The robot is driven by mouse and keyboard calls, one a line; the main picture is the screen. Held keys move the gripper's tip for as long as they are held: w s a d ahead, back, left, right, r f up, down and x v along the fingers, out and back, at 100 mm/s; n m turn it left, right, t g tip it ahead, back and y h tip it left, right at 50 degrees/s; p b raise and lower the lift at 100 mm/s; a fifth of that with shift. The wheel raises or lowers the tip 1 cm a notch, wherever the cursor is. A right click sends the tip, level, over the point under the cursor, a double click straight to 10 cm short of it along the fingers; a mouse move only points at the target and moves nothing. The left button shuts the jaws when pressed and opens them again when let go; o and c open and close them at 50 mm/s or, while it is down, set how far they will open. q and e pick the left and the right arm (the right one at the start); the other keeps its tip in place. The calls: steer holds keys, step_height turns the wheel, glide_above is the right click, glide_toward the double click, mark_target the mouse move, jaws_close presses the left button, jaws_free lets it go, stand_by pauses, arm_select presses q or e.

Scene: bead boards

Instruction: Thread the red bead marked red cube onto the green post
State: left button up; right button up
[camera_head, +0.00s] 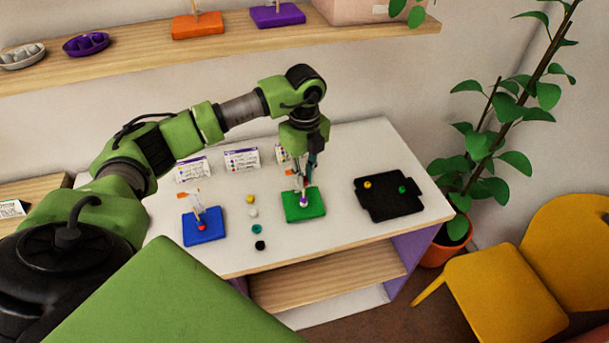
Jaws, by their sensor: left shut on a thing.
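The green board (317,211) stands on the white table with an upright post. A purple bead (303,201) is low on that post. My left gripper (303,184) points down over the green board, close around the post and just above the purple bead. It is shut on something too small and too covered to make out. A red bead (201,227) sits low at the post of the blue board (208,238), left of the green one. I cannot read any marking on it. My right gripper is not in view.
Yellow, white, teal and black beads (260,245) lie in a column between the boards. A black tray (383,207) at right holds a yellow and a green bead. Cards (242,158) stand behind. A shelf (130,65) runs above. The table's front right is clear.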

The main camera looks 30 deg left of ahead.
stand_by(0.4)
arm_select(q)
steer(key=shift+f, duration=0.25)
steer(key=shift+f+b, duration=0.75)
steer(key=shift+f, duration=0.05)
steer(key=o, duration=0.8)
steer(key=shift+c, duration=0.2)
step_height(320, 180, up, 12)
